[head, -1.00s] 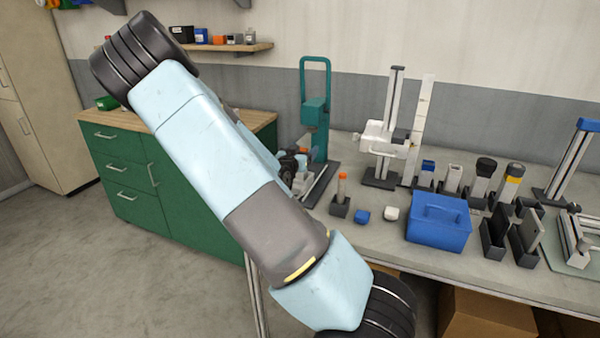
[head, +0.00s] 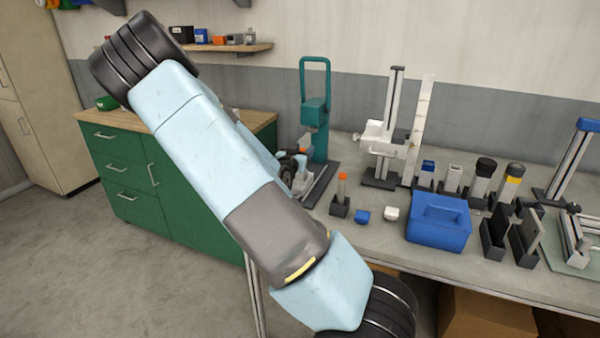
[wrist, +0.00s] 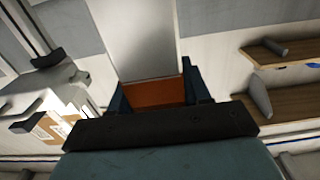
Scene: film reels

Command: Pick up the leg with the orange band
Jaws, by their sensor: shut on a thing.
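In the wrist view my gripper (wrist: 157,94) is shut on a pale grey leg with an orange band (wrist: 145,40). The orange band (wrist: 153,93) sits between the two dark jaws, and the plain pale part extends out past them to the top edge of the picture. The leg's far end is cut off. In the head view my arm crosses the left and middle, and I cannot make out the gripper or the held leg clearly there.
The grey bench (head: 395,240) holds a teal press (head: 315,115), a white height stand (head: 385,140), a blue box (head: 438,222), a small orange-topped piece (head: 342,185) in a black holder, and several banded or capped posts. A green cabinet (head: 120,165) stands left. Wooden shelves (wrist: 285,100) show in the wrist view.

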